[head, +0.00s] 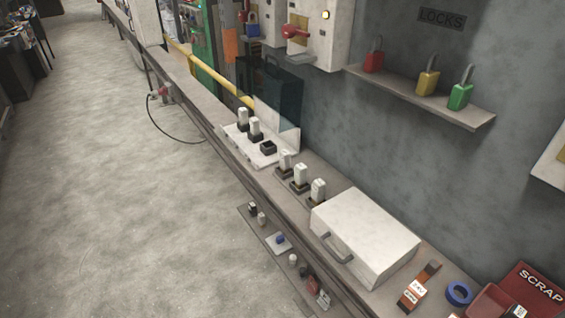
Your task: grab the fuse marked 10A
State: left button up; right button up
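Two white fuses, one farther (243,116) and one nearer (254,127), stand upright in dark holders on a white base (229,133) on the bench. A third dark holder (268,147) on that base has no fuse in it. Three more white fuses, left (285,160), middle (300,174) and right (318,189), stand in a row in dark holders on the bench. Their markings are too small to read, so I cannot tell which is 10A. Neither of my grippers is in view.
A dark transparent cover (275,90) stands upright behind the white base. A white box with a handle (366,234) sits right of the fuse row. Near it are a tester-like tool (412,294), blue tape (459,293) and a red scrap bin (490,303). Padlocks line a wall shelf (420,98).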

aim_at(284, 154)
jog(key=z, duration=0.65)
jog(key=i+j+z, duration=0.3)
jog(key=j, duration=0.2)
jog(key=j+z, duration=0.3)
jog(key=j, duration=0.15)
jog(key=i+j+z, duration=0.1)
jog(key=j+z, duration=0.2)
jog(key=j, duration=0.3)
jog(key=j+z, duration=0.3)
jog(key=j, duration=0.25)
